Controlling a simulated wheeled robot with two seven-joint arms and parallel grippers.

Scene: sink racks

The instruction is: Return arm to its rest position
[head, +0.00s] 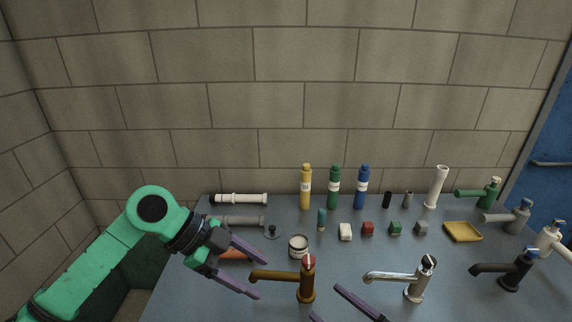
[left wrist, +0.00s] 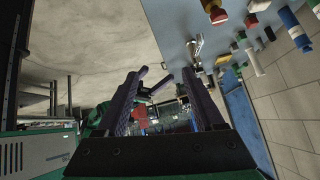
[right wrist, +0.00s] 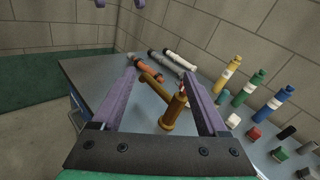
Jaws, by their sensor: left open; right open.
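My left gripper (head: 262,280) reaches in from the left in the head view, purple fingers spread, with nothing between them. Its fingers also show open and empty in the left wrist view (left wrist: 164,74). Only the finger ends of my right gripper (head: 325,302) show at the bottom of the head view. In the right wrist view its fingers (right wrist: 159,75) are wide apart. The brass faucet (right wrist: 172,115) appears between them in that view, ahead of the gripper; whether they touch it is not clear. In the head view the brass faucet (head: 307,282) stands upright beside the right fingertips.
A chrome faucet (head: 416,284) and a black faucet (head: 513,270) stand to the right. Yellow (head: 306,190), green (head: 334,190) and blue (head: 361,190) bottles stand at the back. A white-lidded jar (head: 298,247), small blocks and a yellow sponge (head: 463,232) occupy the counter. Brick walls close the back.

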